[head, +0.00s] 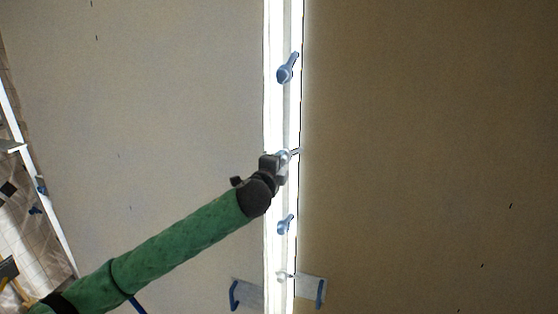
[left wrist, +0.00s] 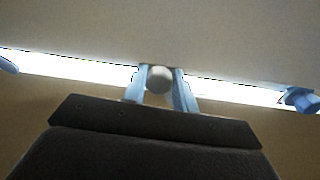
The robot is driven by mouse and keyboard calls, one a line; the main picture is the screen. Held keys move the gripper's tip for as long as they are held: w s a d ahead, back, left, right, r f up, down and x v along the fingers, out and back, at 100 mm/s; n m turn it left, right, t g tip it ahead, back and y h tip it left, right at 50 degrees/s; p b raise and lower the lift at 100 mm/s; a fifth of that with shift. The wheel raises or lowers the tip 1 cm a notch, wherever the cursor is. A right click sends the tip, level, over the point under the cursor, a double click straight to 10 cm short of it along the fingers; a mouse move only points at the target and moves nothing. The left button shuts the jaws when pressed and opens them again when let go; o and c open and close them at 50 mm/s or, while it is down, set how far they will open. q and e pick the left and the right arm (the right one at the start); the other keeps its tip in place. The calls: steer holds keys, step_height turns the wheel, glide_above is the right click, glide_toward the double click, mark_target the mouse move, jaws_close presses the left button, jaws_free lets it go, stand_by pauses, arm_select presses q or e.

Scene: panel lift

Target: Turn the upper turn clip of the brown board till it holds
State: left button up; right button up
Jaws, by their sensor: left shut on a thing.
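The brown board (head: 430,150) fills the right of the head view, beside a bright white upright strip (head: 273,110). A pale turn clip (head: 296,151) sits on this strip at mid-height, its tip reaching right to the brown board's edge. My left gripper (head: 283,167) is shut on this clip and hides part of it. In the left wrist view its two fingers stand on either side of the clip's pale round knob (left wrist: 159,78). Whether the clip presses on the board cannot be told. My right gripper is not in view.
A blue clip (head: 286,70) sits above my gripper and another blue clip (head: 285,224) below. A pale clip (head: 282,276) is lower still, between two blue handles (head: 235,294) (head: 320,292). A pale board (head: 150,120) fills the left side.

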arm_select(q)
steer(key=m+p, duration=0.2)
steer(key=m, duration=0.4)
steer(key=shift+m, duration=0.4)
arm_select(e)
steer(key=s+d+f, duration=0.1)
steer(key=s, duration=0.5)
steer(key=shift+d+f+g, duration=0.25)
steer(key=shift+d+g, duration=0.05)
